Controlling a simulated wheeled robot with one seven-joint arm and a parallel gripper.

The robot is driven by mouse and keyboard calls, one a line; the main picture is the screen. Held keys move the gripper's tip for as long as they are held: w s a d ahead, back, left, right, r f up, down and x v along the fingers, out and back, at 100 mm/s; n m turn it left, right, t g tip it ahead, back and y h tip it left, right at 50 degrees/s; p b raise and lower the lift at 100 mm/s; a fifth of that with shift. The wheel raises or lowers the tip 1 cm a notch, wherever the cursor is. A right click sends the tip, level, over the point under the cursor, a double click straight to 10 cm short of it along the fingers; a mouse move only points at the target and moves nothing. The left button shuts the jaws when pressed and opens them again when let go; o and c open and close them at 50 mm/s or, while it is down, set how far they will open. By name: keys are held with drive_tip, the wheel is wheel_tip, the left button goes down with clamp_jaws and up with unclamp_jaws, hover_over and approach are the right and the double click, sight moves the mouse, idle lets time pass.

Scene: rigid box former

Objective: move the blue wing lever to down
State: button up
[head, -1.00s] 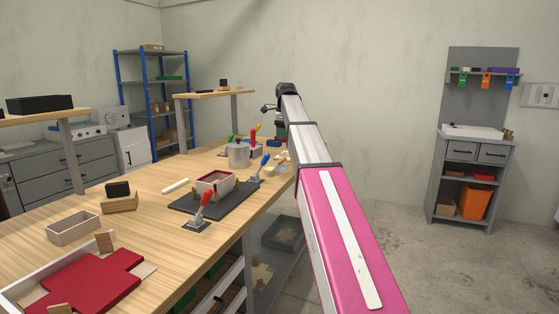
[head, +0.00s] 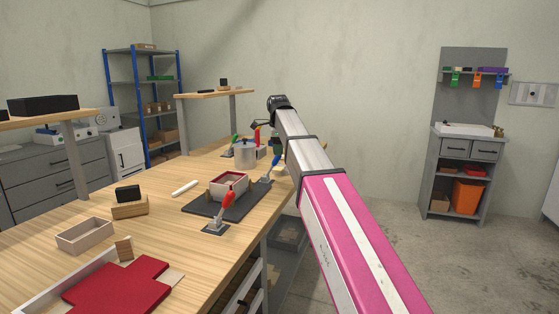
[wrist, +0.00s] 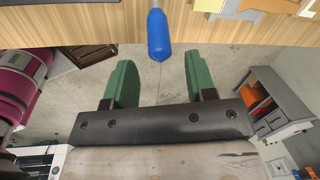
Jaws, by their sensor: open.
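The blue wing lever (head: 274,163) stands at the right side of a dark base plate near the table's right edge, its handle leaning upward. In the wrist view the rounded blue handle (wrist: 158,35) points toward my gripper from the table edge. My gripper (wrist: 161,66) is open, with its two green fingers spread to either side of the handle's tip. No contact between fingers and handle shows. In the head view my arm hides most of the gripper.
A red-handled lever (head: 227,204) stands at the front of the plate (head: 205,206), beside a small red-lined box (head: 228,185). A red cross-shaped blank (head: 118,286) lies in front.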

sight(278, 158)
drive_tip(key=shift+w+f, duration=0.2)
drive_tip(key=shift+f, duration=1.1)
drive_tip(key=shift+w+f, duration=0.2)
drive_tip(key=shift+f, duration=1.1)
drive_tip(key=shift+c, duration=0.3)
clamp_jaws()
